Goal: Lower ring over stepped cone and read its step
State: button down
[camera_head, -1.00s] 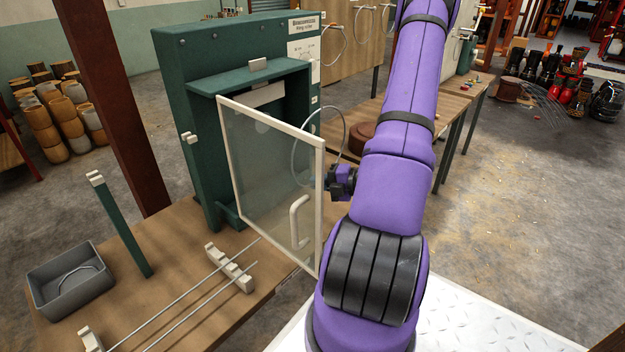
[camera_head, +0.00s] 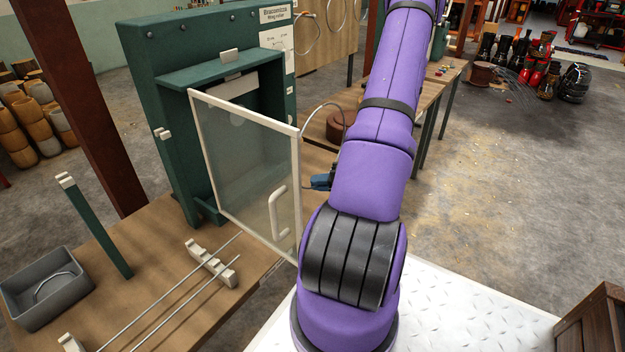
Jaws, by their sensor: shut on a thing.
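A thin metal ring (camera_head: 320,105) shows as an arc just right of the glass door's edge. My gripper (camera_head: 318,182) shows only in part, as a small blue and dark shape beside my arm. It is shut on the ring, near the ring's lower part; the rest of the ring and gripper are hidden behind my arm. I cannot make out a stepped cone; it may be hidden by my arm or the door. The green cabinet (camera_head: 152,95) stands on the wooden table, with its white-framed glass door (camera_head: 245,165) swung open towards me.
A grey bin (camera_head: 22,312) with a loop in it sits on the table's left. A green post (camera_head: 98,232) and two thin rods on a pale notched rest (camera_head: 212,262) stand nearby. A brown round block (camera_head: 340,122) lies behind the ring. A wooden crate (camera_head: 592,328) is at lower right.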

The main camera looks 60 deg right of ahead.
jog(key=shift+s+r, duration=0.1)
jog(key=shift+s, duration=0.35)
jog(key=s+r, duration=0.5)
jog(key=r, duration=0.1)
jog(key=shift+a, duration=0.2)
jog(key=shift+f, duration=0.1)
